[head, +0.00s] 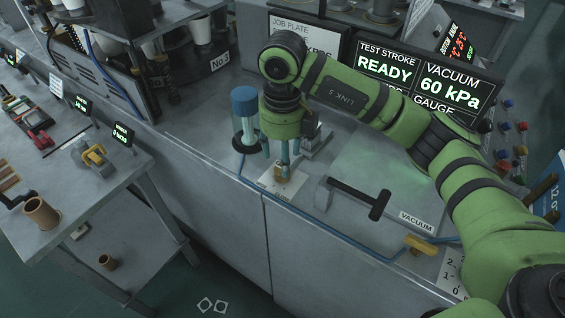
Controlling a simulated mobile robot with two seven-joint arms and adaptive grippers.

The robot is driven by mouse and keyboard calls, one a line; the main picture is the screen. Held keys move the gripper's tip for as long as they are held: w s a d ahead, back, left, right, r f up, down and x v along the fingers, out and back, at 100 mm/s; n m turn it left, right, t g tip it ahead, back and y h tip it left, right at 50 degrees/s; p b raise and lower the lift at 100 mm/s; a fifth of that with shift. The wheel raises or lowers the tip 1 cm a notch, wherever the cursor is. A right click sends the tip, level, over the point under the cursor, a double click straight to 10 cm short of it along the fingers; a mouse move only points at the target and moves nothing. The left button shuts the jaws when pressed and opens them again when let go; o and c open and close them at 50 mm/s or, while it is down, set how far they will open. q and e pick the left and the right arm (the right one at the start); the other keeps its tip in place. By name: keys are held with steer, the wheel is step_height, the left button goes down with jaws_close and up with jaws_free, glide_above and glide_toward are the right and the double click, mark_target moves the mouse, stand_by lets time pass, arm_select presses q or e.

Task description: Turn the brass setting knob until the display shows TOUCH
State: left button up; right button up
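A small brass knob (281,174) stands on a pale marked plate (268,187) on the grey bench top. My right gripper (286,163) points straight down at it, with its fingertips at the knob's top. The fingers look close together, but whether they grip the knob I cannot tell. The display (384,68) behind my arm reads TEST STROKE READY; its lower line is partly covered by the arm. A screen beside it (450,92) reads VACUUM 60 kPa. My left gripper is not in view.
A blue-capped clear cylinder (245,103) stands close left of my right gripper. A black T-handle (358,197) lies to the right, near a VACUUM label (417,221) and a yellow valve (420,244). A blue hose runs along the bench front.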

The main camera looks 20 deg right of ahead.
mark_target(277, 174)
steer(key=shift+f+p, duration=0.6)
steer(key=shift+f, duration=1.75)
steer(key=c, duration=1.1)
